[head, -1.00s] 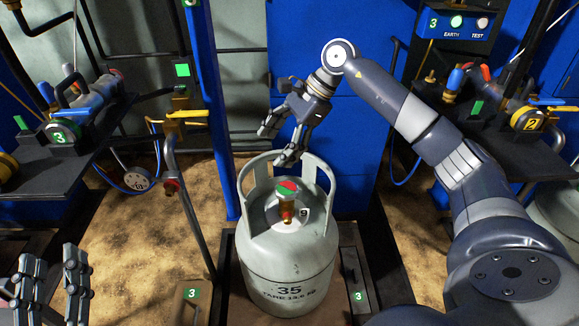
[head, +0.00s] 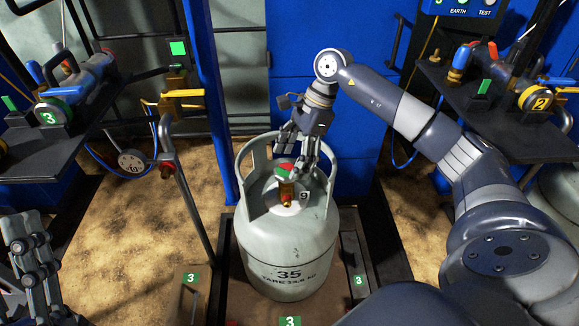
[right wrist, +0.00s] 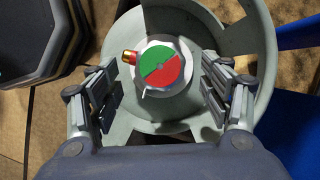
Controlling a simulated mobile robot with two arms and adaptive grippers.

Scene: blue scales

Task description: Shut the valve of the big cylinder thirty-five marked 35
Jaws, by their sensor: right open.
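The big grey cylinder (head: 286,245) marked 35 stands upright on a platform in the middle of the head view. Its valve has a round red and green top (head: 285,169) over a brass body, inside the collar. The valve top (right wrist: 160,62) also shows in the right wrist view, green at upper left and red at lower right. My right gripper (head: 301,170) is open above the collar, its fingers on either side of the valve and apart from it in the right wrist view (right wrist: 163,95). My left gripper (head: 35,268) is at the lower left, away from the cylinder; its opening is unclear.
The cylinder's collar (head: 243,178) rises around the valve and leaves limited room. A blue post (head: 203,120) stands behind to the left. A bent grey pipe (head: 190,205) stands left of the cylinder. Shelves with fittings (head: 65,150) flank both sides.

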